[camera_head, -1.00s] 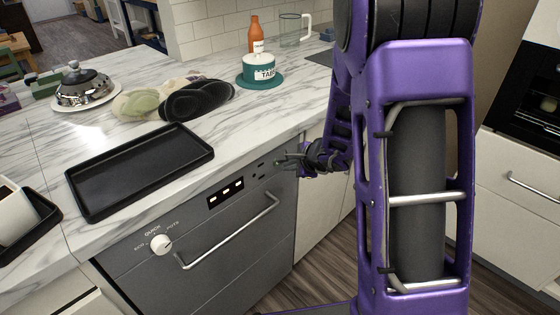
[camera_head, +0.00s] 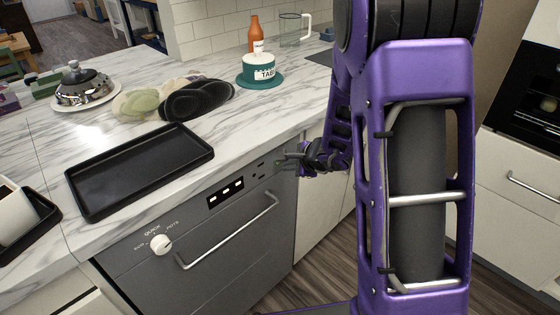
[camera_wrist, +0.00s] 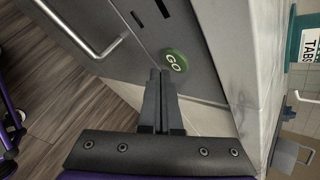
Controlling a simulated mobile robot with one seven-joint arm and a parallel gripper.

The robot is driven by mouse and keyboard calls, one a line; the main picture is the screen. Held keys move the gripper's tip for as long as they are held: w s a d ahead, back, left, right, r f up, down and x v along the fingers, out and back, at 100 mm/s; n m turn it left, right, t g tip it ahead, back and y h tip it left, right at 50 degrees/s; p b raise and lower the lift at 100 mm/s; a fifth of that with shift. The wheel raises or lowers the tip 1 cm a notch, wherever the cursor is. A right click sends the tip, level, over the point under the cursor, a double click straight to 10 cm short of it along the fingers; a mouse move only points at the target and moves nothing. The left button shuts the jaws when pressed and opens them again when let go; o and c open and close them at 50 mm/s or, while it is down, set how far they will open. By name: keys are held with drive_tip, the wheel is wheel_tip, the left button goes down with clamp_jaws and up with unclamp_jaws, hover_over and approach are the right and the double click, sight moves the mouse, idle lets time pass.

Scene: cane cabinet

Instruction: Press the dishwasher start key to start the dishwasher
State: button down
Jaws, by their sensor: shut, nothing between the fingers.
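The dishwasher (camera_head: 205,262) has a grey front under the marble counter, with a bar handle, a white dial (camera_head: 161,244) and a small display (camera_head: 226,194). In the wrist view its start key is a round green button marked GO (camera_wrist: 174,60) on the panel. My gripper (camera_wrist: 161,74) is shut and empty, its fingertips just beside the lower left edge of the button; I cannot tell whether they touch.
The handle (camera_wrist: 85,40) sticks out left of my fingers in the wrist view. The counter edge lies just above the panel. On the counter are a black tray (camera_head: 140,170), oven mitts (camera_head: 196,99), a silver dome (camera_head: 84,88) and a teal tabs tub (camera_head: 259,72).

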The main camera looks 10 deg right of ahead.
drive_tip(key=shift+w+a, duration=0.2)
drive_tip(key=shift+w, duration=0.1)
drive_tip(key=shift+w+a+b, duration=0.25)
drive_tip(key=shift+w+b, duration=0.05)
idle(0.6)
drive_tip(key=shift+s+d, duration=0.1)
drive_tip(key=shift+s, duration=0.05)
idle(0.3)
drive_tip(key=shift+s+d, duration=0.4)
drive_tip(key=shift+s, duration=0.1)
drive_tip(key=s+d, duration=0.1)
drive_tip(key=s, duration=0.1)
drive_tip(key=s+d, duration=0.2)
idle(0.4)
idle(0.6)
